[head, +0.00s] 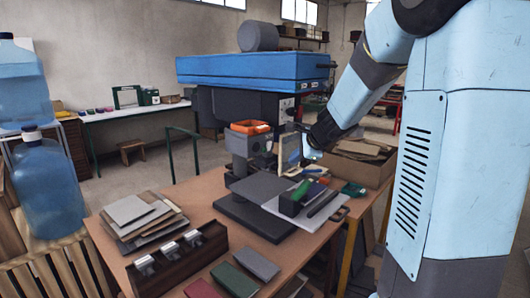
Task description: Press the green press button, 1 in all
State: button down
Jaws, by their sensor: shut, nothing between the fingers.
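A press with a long blue top (252,68) and a dark body stands on the table. I cannot make out a green press button clearly; a small panel (287,104) on the press's right side is too small to read. My gripper (311,153) is shut and empty, right of the press's lower part and above the tabletop. It is small in this view, and I cannot tell whether it touches anything. A pale upright panel (289,152) stands just left of it.
A dark block with a green top (297,198) lies on a grey sheet below my gripper. Stacked boards (140,216), a dark rack (178,262) and red, green and grey covers (233,280) fill the table's front left.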

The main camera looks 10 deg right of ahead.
jog(key=w+a, duration=0.5)
jog(key=w, duration=0.2)
dwell(0.4)
jog(key=shift+w+a, duration=0.2)
dwell(1.9)
jog(key=shift+w+a, duration=0.1)
jog(key=shift+w, duration=0.05)
jog(key=shift+w+a, duration=0.35)
jog(key=shift+w, duration=0.1)
dwell(1.1)
dwell(0.3)
jog(key=shift+s+d, duration=0.55)
jog(key=shift+s, duration=0.25)
jog(key=shift+d, duration=0.1)
jog(key=shift+s+d, duration=0.7)
jog(key=shift+s, duration=0.35)
jog(key=shift+s+d, duration=0.7)
jog(key=shift+s, duration=0.3)
